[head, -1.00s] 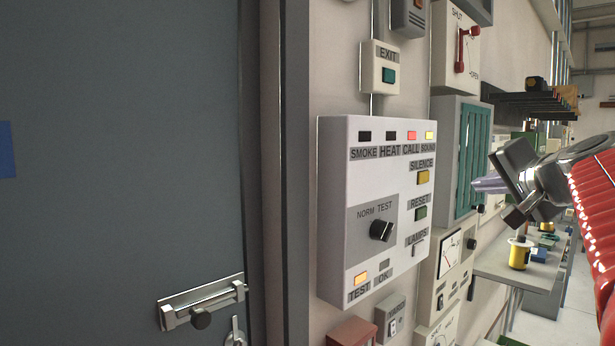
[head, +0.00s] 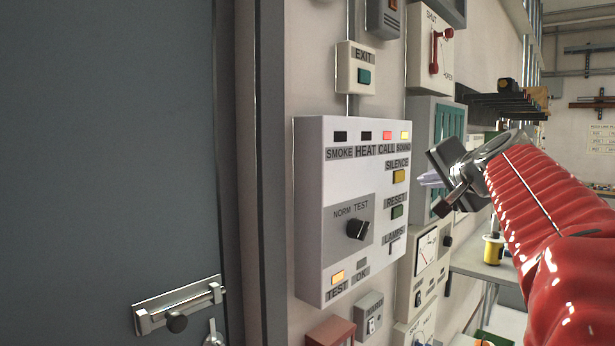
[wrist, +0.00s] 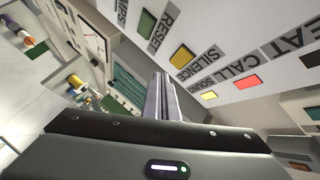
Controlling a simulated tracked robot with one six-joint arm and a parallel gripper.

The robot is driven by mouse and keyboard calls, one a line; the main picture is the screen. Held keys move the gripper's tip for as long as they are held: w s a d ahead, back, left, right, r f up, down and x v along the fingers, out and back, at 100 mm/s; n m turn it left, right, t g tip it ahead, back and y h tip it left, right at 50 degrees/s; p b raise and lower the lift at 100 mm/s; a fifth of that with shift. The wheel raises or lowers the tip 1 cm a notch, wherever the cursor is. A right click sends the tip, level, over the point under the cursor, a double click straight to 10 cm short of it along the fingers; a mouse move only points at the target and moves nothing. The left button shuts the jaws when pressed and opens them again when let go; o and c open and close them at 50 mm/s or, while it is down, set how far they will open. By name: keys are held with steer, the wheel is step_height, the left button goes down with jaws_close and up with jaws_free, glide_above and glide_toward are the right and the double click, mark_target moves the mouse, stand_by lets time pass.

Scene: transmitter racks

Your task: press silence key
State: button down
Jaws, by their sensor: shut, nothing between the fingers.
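The yellow SILENCE key (head: 398,176) sits on the right side of the white alarm panel (head: 310,215), under the lit CALL and SOUND lamps. It also shows in the wrist view (wrist: 182,57), above the fingers. The green RESET key (head: 397,212) is just below it. My gripper (head: 424,180) is shut and empty, its fingertips pointing left toward the panel, to the right of the SILENCE key. In the wrist view the closed fingers (wrist: 160,95) stand short of the panel face, apart from the key.
The panel also has a black NORM/TEST knob (head: 358,229) and a lit TEST lamp (head: 337,277). An EXIT button box (head: 356,68) is above. A teal-grilled cabinet (head: 420,150) is behind the gripper. A dark door (head: 110,150) fills the left.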

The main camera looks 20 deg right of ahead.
mark_target(404, 178)
steer(key=shift+w+a, duration=0.3)
steer(key=shift+w, duration=0.3)
steer(key=shift+w+a, duration=0.25)
steer(key=shift+w, duration=0.3)
steer(key=shift+w, duration=0.1)
stand_by(1.2)
steer(key=shift+w+a, duration=0.2)
steer(key=shift+w, duration=0.1)
steer(key=shift+w+a, duration=0.15)
steer(key=shift+w, duration=0.15)
stand_by(0.9)
steer(key=shift+s, duration=0.1)
steer(key=shift+s+d, duration=0.35)
steer(key=shift+s, duration=0.25)
steer(key=shift+s, duration=0.1)
steer(key=shift+s+d, duration=0.35)
steer(key=shift+s, duration=0.35)
steer(key=shift+s+d, duration=0.4)
steer(key=shift+s, duration=0.35)
steer(key=shift+s+d, duration=0.35)
steer(key=shift+s, duration=0.35)
